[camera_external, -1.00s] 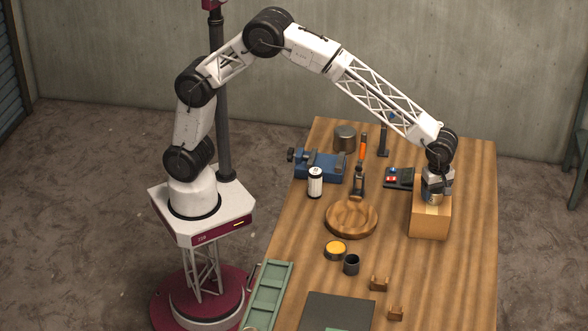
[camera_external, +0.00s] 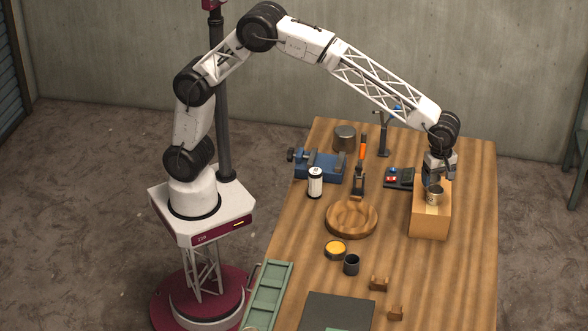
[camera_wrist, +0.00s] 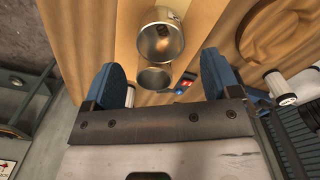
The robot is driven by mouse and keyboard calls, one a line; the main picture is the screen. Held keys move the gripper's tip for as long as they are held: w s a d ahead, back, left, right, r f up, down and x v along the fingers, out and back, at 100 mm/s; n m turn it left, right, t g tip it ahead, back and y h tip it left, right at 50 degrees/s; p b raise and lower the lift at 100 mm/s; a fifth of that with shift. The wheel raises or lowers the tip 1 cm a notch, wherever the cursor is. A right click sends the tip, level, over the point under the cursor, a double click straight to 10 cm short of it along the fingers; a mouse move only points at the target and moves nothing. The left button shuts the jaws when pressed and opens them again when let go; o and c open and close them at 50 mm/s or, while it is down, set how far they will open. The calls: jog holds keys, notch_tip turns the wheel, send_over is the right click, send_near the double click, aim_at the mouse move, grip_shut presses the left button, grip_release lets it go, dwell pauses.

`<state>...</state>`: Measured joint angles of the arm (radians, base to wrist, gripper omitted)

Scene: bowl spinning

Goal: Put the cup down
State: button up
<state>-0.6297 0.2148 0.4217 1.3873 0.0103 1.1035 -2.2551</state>
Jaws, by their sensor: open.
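A metal cup (camera_external: 434,196) stands on a cardboard box (camera_external: 430,224) at the right of the table. In the wrist view, the shiny cup (camera_wrist: 160,40) lies ahead of the fingers, with a second round metallic shape (camera_wrist: 153,77) just below it; I cannot tell whether that is a separate thing. My gripper (camera_external: 430,181) is beside and just behind the cup, above the box top. In the wrist view, its blue fingers (camera_wrist: 161,62) are spread wide and neither is closed on the cup.
A round wooden bowl (camera_external: 351,232) is left of the box. A yellow-topped tin (camera_external: 335,249) and a dark cup (camera_external: 351,265) stand nearer the front. A blue vise (camera_external: 318,168) and a white-and-black canister (camera_external: 315,182) are at the left. Bare table lies right of the box.

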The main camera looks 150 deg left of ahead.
notch_tip(320, 180, up, 6)
jog(key=shift+r, duration=0.15)
jog(key=shift+d, duration=0.15)
dwell(0.9)
jog(key=s+d+r+m, duration=0.3)
jog(key=s+d+m, duration=0.2)
jog(key=d, duration=0.6)
jog(key=s+d+r+m+t, duration=0.15)
jog(key=s+d+m, duration=0.4)
jog(key=d, duration=0.55)
jog(key=s+d+r+m, duration=0.3)
jog(key=s+d+m, duration=0.15)
jog(key=d, duration=0.75)
jog(key=s+d+f+m, duration=0.3)
jog(key=s+d+m, duration=0.3)
jog(key=s, duration=0.3)
jog(key=s+d+f+m, duration=0.3)
jog(key=s+d+m, duration=0.3)
jog(key=s, duration=0.3)
jog(key=s+d+f+m+t, duration=0.1)
jog(key=s+d+f+m, duration=0.2)
jog(key=s+d+m, duration=0.3)
jog(key=shift+s+d, duration=0.55)
jog(key=shift+s, duration=1.4)
